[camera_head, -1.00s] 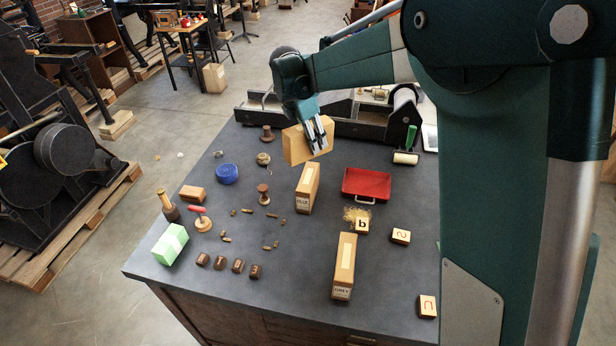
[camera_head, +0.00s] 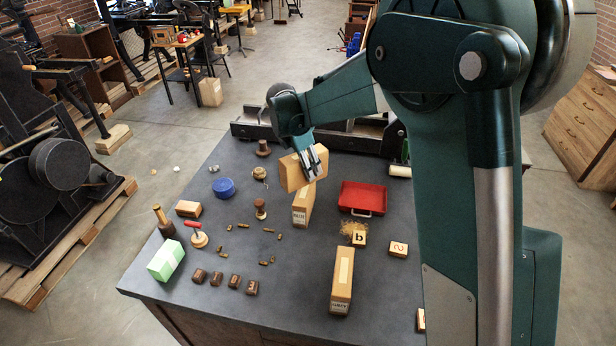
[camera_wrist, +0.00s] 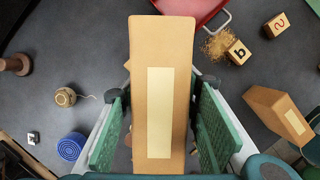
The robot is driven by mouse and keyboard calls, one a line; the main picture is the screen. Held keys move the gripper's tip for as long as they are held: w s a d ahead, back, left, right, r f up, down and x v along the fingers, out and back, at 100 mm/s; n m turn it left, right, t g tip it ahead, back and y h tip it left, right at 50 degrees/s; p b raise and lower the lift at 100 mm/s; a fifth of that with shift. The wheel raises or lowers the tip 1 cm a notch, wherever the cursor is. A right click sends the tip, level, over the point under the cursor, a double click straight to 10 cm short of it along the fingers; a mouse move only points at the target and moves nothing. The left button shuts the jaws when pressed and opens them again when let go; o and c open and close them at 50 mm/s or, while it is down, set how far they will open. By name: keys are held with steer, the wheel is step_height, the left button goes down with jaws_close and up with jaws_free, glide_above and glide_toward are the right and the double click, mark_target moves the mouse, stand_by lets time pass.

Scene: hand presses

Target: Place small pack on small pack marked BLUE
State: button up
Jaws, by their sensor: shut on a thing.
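My gripper (camera_head: 312,160) is shut on a small tan pack (camera_head: 290,174), holding it tilted in the head view. In the wrist view the held pack (camera_wrist: 162,90), with a pale label on top, lies between the green finger pads. The small pack marked BLUE (camera_head: 301,212) lies on the table just below it in the head view; its far end is hidden behind the held pack. I cannot tell if the two touch. Another small pack, marked GREY (camera_head: 342,282), lies nearer the front; it also shows in the wrist view (camera_wrist: 282,114).
A red tray (camera_head: 362,197) and a block marked b (camera_head: 359,238) stand right of the BLUE pack. A wooden-handled stamp (camera_head: 260,209) and several small pieces lie to its left. A blue tin (camera_head: 223,188) is farther left. A black press bed (camera_head: 345,138) lines the back.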

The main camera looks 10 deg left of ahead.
steer(key=shift+f, duration=0.3)
steer(key=shift+f, duration=0.1)
steer(key=shift+f, duration=1.75)
steer(key=shift+f, duration=0.15)
steer(key=o, duration=1.4)
steer(key=shift+c, duration=0.2)
steer(key=v, duration=1.2)
